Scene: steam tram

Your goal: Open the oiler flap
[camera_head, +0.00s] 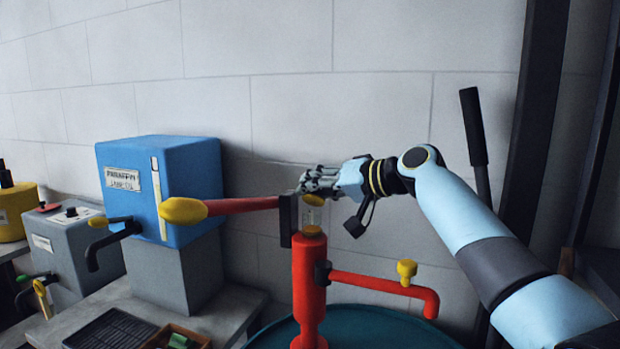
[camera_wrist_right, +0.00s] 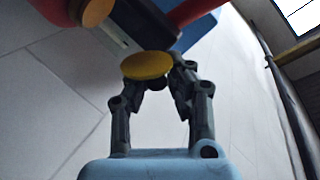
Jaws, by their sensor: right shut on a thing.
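A red hand pump (camera_head: 308,275) stands upright on a teal drum. At its top is a yellow round collar (camera_head: 312,231), and above it a small yellow disc, which I take for the oiler flap (camera_head: 315,199). My right gripper (camera_head: 310,182) is at the pump top, level with the flap. In the right wrist view the flap (camera_wrist_right: 147,65) lies between the fingertips of the right gripper (camera_wrist_right: 160,80), which are closed on it. The fingers partly hide its near edge. I cannot tell how far the flap is tilted. My left gripper is not in view.
The pump's red lever with a yellow knob (camera_head: 183,210) reaches left from a dark bracket. A red spout (camera_head: 380,285) points right. A blue paraffin tank (camera_head: 195,175) stands left, the teal drum (camera_head: 390,325) below. A wall is close behind; a dark post (camera_head: 535,130) stands right.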

